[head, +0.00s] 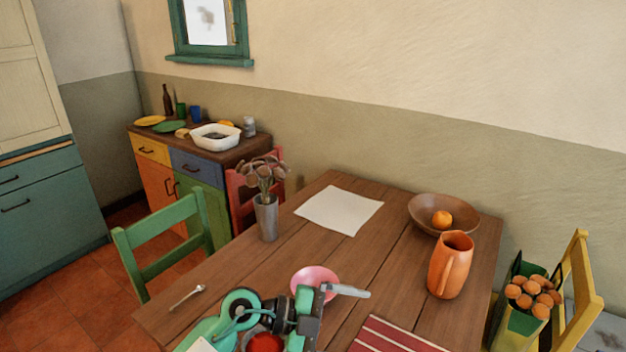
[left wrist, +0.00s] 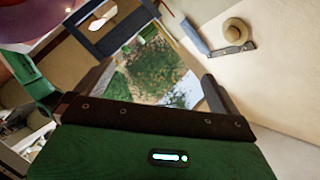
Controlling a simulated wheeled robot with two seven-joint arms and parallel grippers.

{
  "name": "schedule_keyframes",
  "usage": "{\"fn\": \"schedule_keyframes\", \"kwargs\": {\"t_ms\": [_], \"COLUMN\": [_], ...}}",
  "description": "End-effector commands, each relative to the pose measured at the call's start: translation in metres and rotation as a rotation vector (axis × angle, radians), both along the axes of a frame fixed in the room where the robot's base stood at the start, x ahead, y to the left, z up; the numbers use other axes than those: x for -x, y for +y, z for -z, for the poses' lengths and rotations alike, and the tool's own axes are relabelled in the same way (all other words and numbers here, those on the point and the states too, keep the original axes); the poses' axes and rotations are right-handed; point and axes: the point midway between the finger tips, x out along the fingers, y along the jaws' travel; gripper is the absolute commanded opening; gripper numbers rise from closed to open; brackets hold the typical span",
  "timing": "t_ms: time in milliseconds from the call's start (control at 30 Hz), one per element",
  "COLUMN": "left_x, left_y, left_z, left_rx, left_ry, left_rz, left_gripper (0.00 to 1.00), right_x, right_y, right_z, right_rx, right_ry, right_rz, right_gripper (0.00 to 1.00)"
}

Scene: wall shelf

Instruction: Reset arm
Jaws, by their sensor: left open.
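My left arm enters at the bottom of the head view. Its green and black left gripper (head: 308,312) is over the near part of the wooden table (head: 375,260), right by a pink bowl (head: 315,277). A grey handle-like piece (head: 346,291) sticks out beside it; I cannot tell what it belongs to. In the left wrist view the jaws (left wrist: 140,98) are apart with nothing seen between them. That view looks past them to a window and a wall with a hat (left wrist: 235,30). My right gripper is not in view.
An orange pitcher (head: 450,265), a wooden bowl (head: 425,211) with an orange, a white sheet (head: 339,210), a metal vase (head: 266,218) and a striped mat (head: 390,338) lie around the table. A red item (head: 265,342) is partly hidden by my arm. Chairs stand around the edges.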

Motion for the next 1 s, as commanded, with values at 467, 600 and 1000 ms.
{"fn": "schedule_keyframes", "kwargs": {"t_ms": [467,600,1000], "left_x": [-0.024,-0.038,-0.031], "left_y": [0.069,0.114,0.238], "left_z": [-0.095,-0.09,0.012], "left_rx": [0.776,0.884,0.81], "left_ry": [0.043,0.106,0.439], "left_rz": [-0.555,-0.803,-1.532], "left_gripper": [1.0,1.0,1.0], "right_x": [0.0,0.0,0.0], "right_y": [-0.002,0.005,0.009], "right_z": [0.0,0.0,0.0], "right_rx": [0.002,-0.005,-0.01], "right_ry": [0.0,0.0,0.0], "right_rz": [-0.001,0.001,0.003], "right_gripper": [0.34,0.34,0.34]}}
